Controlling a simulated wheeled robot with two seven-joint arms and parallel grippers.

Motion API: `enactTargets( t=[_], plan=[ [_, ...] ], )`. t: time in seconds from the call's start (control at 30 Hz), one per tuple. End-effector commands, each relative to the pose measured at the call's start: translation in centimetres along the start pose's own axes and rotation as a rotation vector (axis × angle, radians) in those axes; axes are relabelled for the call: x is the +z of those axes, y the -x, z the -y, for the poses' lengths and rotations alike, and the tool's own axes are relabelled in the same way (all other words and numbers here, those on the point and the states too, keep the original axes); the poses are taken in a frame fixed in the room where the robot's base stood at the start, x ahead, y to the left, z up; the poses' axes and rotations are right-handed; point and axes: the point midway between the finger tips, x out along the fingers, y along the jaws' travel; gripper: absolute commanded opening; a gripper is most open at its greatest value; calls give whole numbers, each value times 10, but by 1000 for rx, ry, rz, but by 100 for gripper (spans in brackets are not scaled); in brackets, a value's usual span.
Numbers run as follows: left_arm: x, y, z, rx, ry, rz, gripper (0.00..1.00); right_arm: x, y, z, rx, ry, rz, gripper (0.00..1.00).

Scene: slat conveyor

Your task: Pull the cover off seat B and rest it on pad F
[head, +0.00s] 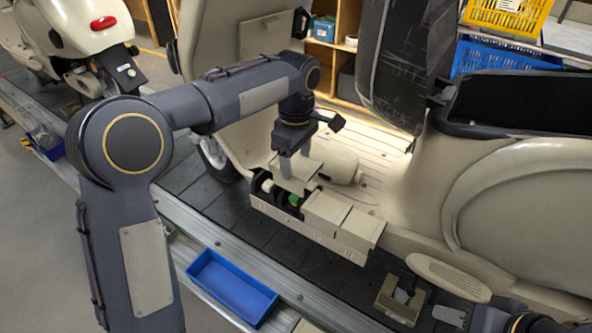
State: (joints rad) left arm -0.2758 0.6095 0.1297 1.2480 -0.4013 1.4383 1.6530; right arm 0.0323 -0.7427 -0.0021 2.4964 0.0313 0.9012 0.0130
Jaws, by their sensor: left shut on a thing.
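My left gripper (294,157) points down and is shut on a beige box-shaped cover (299,173). The cover is over the left half of a beige seat row (307,231) on the scooter's footboard, and seems raised above it. Below it, two black seats show uncovered: the left one holds a cream piece (267,186), the other a green-topped piece (294,200). Two more beige covers (326,208) (361,228) sit on the right half of the row. The letters on the row's front are too small to read. I cannot make out pad F.
A cream scooter body (520,190) stands at right, with its raised dark seat (400,65) close to the row's far side. A beige fixture (399,301) is low at right. A rounded cream object (341,165) lies behind the row.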

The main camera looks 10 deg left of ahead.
Motion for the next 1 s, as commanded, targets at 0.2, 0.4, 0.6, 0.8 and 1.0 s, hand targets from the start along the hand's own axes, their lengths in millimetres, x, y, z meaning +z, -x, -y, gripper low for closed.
enactTargets(
  t=[0.2, 0.4, 0.6, 0.8, 1.0],
  plan=[
    [0, 7, 0, 0, 0, 1, 32, 0, 1, 0, 0, 0, 0, 36],
    [0, 7, 0, 0, 0, 1, 32, -1, 1, 1, 0, 0, 0, 36],
    [0, 18, 0, 1, 0, 1, 32, -5, 10, 5, 0, 0, 0, 36],
    [0, 35, 0, 0, 0, 0, 32, -12, 25, 11, 0, 0, 0, 36],
    [0, 50, 0, 1, 0, 0, 32, -19, 38, 17, 0, 0, 0, 36]
  ],
)
